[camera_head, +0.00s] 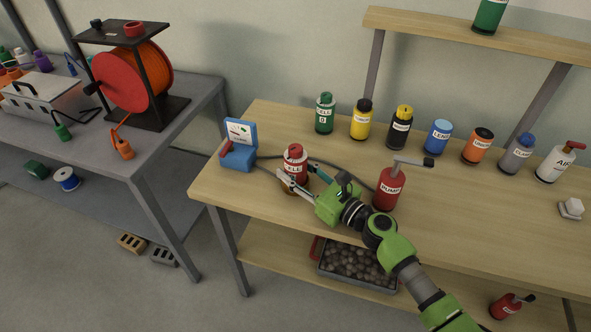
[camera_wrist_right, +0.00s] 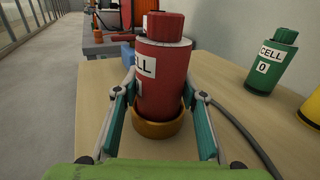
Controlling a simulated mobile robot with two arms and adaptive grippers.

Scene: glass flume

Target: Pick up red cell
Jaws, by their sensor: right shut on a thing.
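The red cell (camera_head: 295,163) is a red cylinder with a white label and a red cap. It stands upright at the left part of the wooden table (camera_head: 262,213), and its base sits in a brass-coloured ring or cup (camera_wrist_right: 160,124). My right gripper (camera_head: 299,182) is shut on the red cell, with one finger on each side of it low down. In the right wrist view the red cell (camera_wrist_right: 163,80) fills the space between the teal fingers (camera_wrist_right: 160,108). My left gripper is not in view.
A blue meter (camera_head: 238,147) stands left of the red cell, with a dark cable behind. A red pump (camera_head: 389,188) stands close right of my gripper. A green cell (camera_head: 325,114) and several labelled bottles line the back. Bare tabletop lies in front.

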